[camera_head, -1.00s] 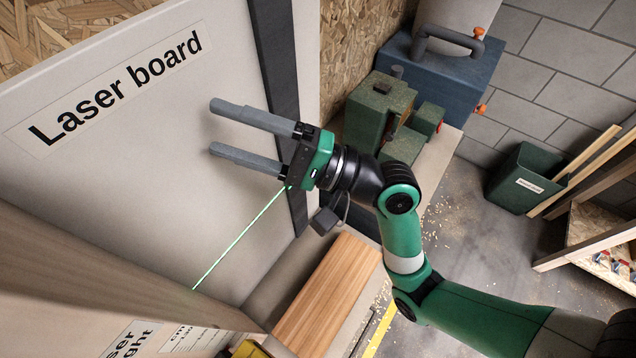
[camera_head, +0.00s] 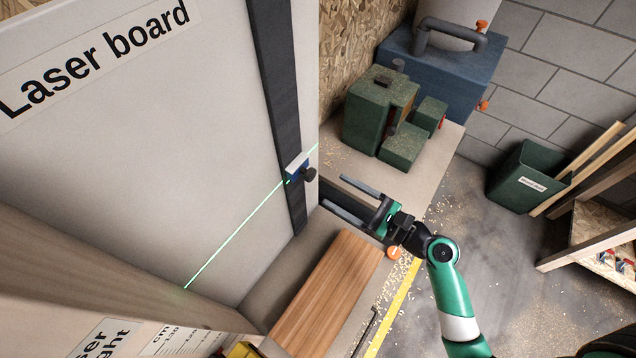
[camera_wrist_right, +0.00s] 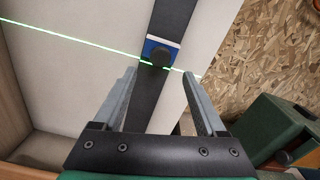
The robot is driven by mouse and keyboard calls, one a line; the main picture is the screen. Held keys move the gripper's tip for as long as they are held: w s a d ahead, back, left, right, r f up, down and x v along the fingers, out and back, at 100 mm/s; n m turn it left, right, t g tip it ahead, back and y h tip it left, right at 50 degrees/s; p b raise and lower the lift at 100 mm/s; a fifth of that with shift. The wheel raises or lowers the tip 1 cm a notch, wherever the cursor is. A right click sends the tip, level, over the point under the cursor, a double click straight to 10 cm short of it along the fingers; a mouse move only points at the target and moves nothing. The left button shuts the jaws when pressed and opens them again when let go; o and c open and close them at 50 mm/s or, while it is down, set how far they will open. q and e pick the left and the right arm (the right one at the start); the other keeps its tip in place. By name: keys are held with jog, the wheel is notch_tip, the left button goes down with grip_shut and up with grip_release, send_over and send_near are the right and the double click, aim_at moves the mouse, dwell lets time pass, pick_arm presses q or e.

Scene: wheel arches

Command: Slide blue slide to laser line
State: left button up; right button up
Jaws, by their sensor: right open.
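The blue slide (camera_head: 291,178) sits on the dark vertical rail (camera_head: 275,110) of the laser board, with a pale top edge and a black knob (camera_head: 309,174). The green laser line (camera_head: 235,234) runs diagonally across the board and meets the slide. In the right wrist view, the blue slide (camera_wrist_right: 150,48) shows the laser line (camera_wrist_right: 80,41) meeting it near its lower edge. My right gripper (camera_head: 333,190) is open and empty, apart from the slide, below and to the right of it. In the wrist view its fingers (camera_wrist_right: 159,73) point toward the slide. My left gripper is out of view.
A wooden plank (camera_head: 325,295) lies on the bench below the board. Green machine blocks (camera_head: 380,115) and a blue case (camera_head: 450,75) stand at the back. A green bin (camera_head: 525,180) is on the floor at right. A wooden beam (camera_head: 100,265) crosses the lower left.

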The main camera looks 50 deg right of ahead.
aim_at(313, 176)
jog(key=w, duration=0.4)
jog(key=w+a, duration=0.1)
jog(key=w, duration=0.2)
jog(key=shift+r, duration=0.2)
jog(key=shift+s+d, duration=0.1)
grip_shut()
dwell(0.9)
jog(key=shift+f, duration=0.1)
